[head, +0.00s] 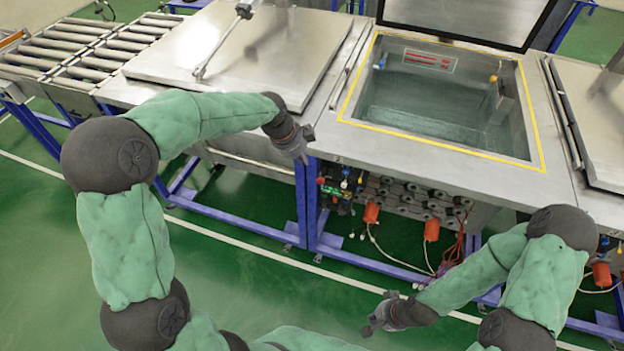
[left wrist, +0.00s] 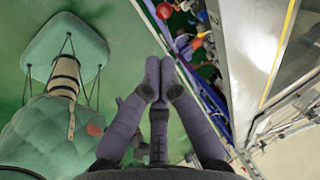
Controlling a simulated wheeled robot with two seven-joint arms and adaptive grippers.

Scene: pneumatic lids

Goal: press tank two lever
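A cluster of small valves and levers (head: 343,184), with red, green, blue and yellow parts, is on the front under the middle tank (head: 440,95). Which one is the tank two lever is too small to tell. My left gripper (head: 304,152) hangs just above and left of this cluster, apart from it. In the left wrist view, its fingers (left wrist: 159,72) are together at the tips with nothing between them. Beyond the tips are a red knob (left wrist: 164,11), an orange-red part (left wrist: 196,43) and a blue knob (left wrist: 203,16). My right gripper (head: 378,322) is low over the floor, empty.
The middle tank's lid (head: 462,14) stands raised; water shows inside. A closed metal lid (head: 245,50) covers the tank to the left. Blue frame legs (head: 306,205) and orange cylinders (head: 371,213) are under the tanks. Green floor (head: 250,270) in front is clear.

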